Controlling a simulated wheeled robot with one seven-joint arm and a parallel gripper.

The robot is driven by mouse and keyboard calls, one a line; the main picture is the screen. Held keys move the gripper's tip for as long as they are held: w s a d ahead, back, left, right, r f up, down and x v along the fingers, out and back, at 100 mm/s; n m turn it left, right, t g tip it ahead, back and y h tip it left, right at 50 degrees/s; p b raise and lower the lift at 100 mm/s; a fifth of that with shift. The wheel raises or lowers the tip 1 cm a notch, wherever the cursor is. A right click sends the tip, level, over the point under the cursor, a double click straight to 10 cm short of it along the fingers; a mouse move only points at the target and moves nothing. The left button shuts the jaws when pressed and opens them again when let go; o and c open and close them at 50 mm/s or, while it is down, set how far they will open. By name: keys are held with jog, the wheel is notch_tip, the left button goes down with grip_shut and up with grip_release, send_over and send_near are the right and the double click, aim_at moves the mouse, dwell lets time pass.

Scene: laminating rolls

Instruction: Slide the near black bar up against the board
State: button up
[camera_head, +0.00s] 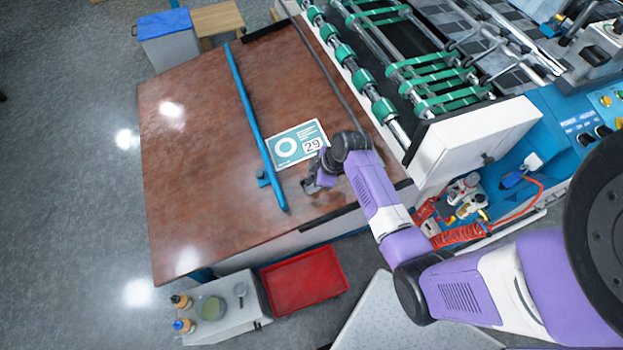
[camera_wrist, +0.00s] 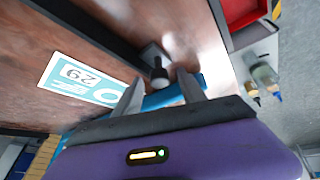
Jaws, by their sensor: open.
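The near black bar (camera_head: 325,215) lies along the table's near edge, and it crosses the upper left of the wrist view (camera_wrist: 92,36). A strip of bare tabletop separates bar and board. My gripper (camera_head: 312,186) is low over the table between them, close to the blue rail. In the wrist view its fingers (camera_wrist: 160,92) are apart with nothing gripped. A black knob (camera_wrist: 158,72) on a grey block stands just beyond them, near the bar's end.
A long blue rail (camera_head: 250,115) runs along the brown table (camera_head: 185,130), left of the board. A second black bar (camera_head: 265,32) is at the far edge. The roller machine (camera_head: 470,140) stands at right. A red tray (camera_head: 304,280) is below the near edge. The table's left is clear.

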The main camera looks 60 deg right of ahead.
jog(key=shift+w+f, duration=0.1)
jog(key=shift+f, duration=0.15)
grip_shut()
dwell(1.4)
